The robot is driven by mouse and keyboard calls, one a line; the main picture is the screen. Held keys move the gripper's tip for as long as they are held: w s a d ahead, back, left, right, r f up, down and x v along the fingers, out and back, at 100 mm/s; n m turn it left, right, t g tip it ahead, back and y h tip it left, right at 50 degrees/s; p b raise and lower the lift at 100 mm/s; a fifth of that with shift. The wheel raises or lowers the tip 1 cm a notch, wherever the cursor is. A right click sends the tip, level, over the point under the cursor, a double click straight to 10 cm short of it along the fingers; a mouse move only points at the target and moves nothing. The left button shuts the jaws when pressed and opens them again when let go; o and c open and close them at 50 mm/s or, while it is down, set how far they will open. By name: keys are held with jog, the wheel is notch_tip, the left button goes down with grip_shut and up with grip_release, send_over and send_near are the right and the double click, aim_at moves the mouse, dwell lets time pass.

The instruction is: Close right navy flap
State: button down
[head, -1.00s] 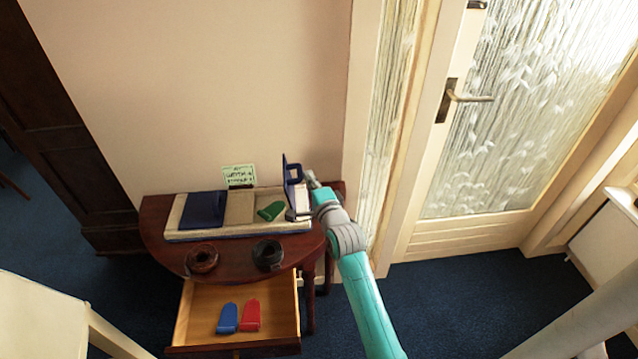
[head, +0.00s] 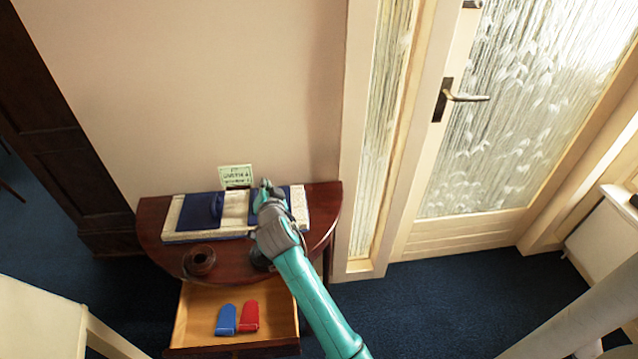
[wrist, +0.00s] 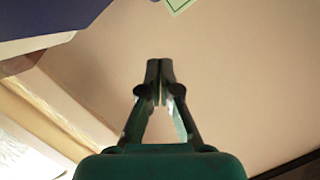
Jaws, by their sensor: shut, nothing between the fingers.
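The right navy flap (head: 285,193) now lies across the right half of the pale tray (head: 300,205), partly hidden behind my gripper. I cannot tell whether it rests fully flat. The left navy flap (head: 200,212) lies down over the tray's left part. My gripper (head: 265,186) is above the right flap, near its left side, with its fingers together and empty. In the wrist view my gripper (wrist: 160,68) shows shut, and a navy surface (wrist: 60,18) fills the upper left corner. The green piece seen in the tray earlier is hidden.
The tray sits on a dark half-round table (head: 325,205) against the wall. A brown ring (head: 199,261) lies in front; a dark ring is mostly hidden by my arm. The open drawer (head: 200,300) holds a blue piece (head: 226,320) and a red piece (head: 249,316). A card (head: 236,176) stands behind.

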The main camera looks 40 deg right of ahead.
aim_at(253, 198)
jog(key=shift+w+a+f+n+g+h, duration=0.2)
jog(key=shift+w+a+f+n, duration=0.15)
jog(key=shift+a+f+n, duration=0.15)
jog(key=shift+w+a+f+n+g+h, duration=0.1)
jog(key=shift+w+a+f+n+g, duration=0.15)
jog(key=shift+a+f+n, duration=0.25)
jog(key=shift+w+a+f+n+g+h, duration=0.15)
jog(key=shift+w+a+f+n, duration=0.15)
jog(key=shift+f+n, duration=0.25)
jog(key=shift+w+a+f+n+g+h, duration=0.1)
jog(key=shift+w+a+f+n+h, duration=0.1)
jog(key=shift+a+f+n, duration=0.25)
jog(key=shift+f, duration=0.15)
